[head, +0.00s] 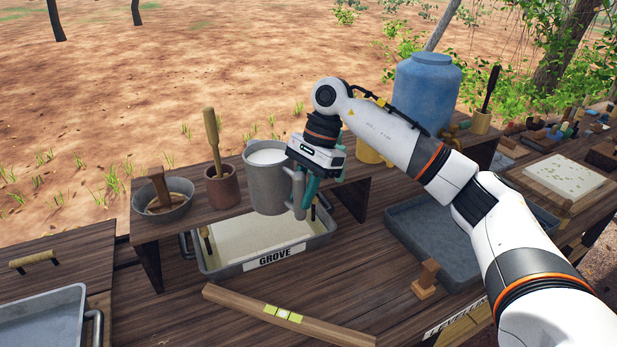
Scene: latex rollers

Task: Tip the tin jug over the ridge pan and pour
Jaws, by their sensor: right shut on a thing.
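The tin jug (266,187) is grey and holds white liquid (267,156) near its brim. It looks close to upright, in front of the low shelf and above the back of a grey pan labelled GROVE (275,258). That pan has a pale layer inside. I see no pan with a readable RIDGE label. My right gripper (303,200), with teal fingers, is shut on the jug's handle at its right side. Whether the jug's base touches anything is hard to tell. No stream of liquid shows. My left gripper is not in view.
The shelf (345,173) bears a bowl (165,205), a brown pot with a pestle (222,186) and a blue barrel (424,92). A grey tray (420,250) lies right of the GROVE pan, another (45,325) at lower left. A wooden level (285,315) lies in front.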

